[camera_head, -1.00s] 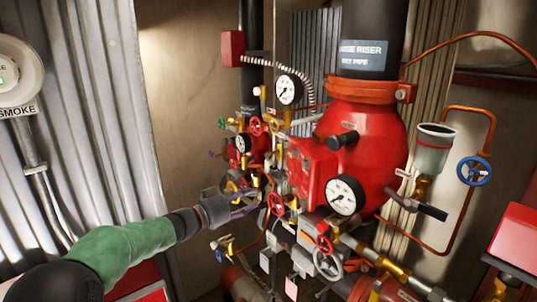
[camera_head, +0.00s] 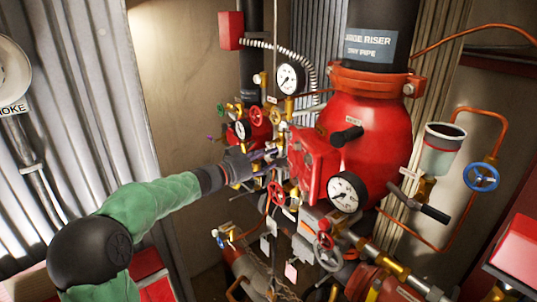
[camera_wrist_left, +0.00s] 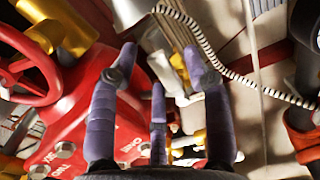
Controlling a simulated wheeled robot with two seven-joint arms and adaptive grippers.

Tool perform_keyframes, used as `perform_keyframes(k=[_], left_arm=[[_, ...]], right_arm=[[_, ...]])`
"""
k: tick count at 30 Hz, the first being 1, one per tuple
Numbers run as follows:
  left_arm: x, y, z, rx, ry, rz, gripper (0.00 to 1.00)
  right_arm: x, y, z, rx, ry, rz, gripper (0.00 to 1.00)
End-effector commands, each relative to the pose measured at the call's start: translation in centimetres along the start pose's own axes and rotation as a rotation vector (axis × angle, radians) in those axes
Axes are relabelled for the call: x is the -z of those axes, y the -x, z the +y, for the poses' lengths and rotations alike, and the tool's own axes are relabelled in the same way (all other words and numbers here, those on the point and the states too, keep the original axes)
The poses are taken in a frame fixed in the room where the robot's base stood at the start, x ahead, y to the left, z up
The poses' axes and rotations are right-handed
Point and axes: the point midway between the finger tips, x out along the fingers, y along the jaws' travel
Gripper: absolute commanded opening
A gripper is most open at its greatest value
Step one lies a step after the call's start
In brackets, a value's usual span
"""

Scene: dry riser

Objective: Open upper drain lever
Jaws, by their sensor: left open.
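My left gripper (camera_head: 268,154) reaches in among the small valves left of the red riser valve body (camera_head: 372,150). In the left wrist view its purple fingers (camera_wrist_left: 160,68) are spread apart, with nothing held between them. Silver and brass fittings (camera_wrist_left: 172,72) lie behind the fingertips; I cannot tell whether they touch. A black-handled lever (camera_head: 347,136) sticks out from the front of the red body, right of the gripper. Another black-handled lever (camera_head: 425,208) is lower right. I cannot tell which part is the upper drain lever. My right gripper is out of view.
A red handwheel (camera_wrist_left: 28,70) is close on the left of the wrist view. Gauges (camera_head: 290,78), a ribbed hose (camera_head: 300,50), a funnel cup (camera_head: 442,150) and a blue handwheel (camera_head: 481,177) crowd around the pipes. Free room lies by the beige wall (camera_head: 190,90).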

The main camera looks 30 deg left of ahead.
Motion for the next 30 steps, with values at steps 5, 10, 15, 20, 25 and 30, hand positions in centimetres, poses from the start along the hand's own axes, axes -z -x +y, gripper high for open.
perform_keyframes(k=[5,10,15,20,25,30], left_arm=[[0.0,-0.9,0.0,0.001,0.001,-0.001,0.49],[-0.1,-1.0,0.0,0.001,0.001,-0.001,0.49],[-0.1,-0.9,0.0,0.001,0.001,-0.001,0.26],[-0.1,-0.9,0.0,0.001,0.001,-0.001,0.00],[0.0,-0.9,0.0,0.000,0.008,-0.001,0.00],[0.2,-0.9,0.3,-0.001,0.060,-0.003,0.00]], right_arm=[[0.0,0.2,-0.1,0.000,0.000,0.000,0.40],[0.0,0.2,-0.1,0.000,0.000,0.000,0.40],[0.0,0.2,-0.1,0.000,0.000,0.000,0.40],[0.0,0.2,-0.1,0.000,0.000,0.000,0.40],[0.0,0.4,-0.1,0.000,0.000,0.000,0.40],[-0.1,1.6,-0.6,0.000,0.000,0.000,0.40]])
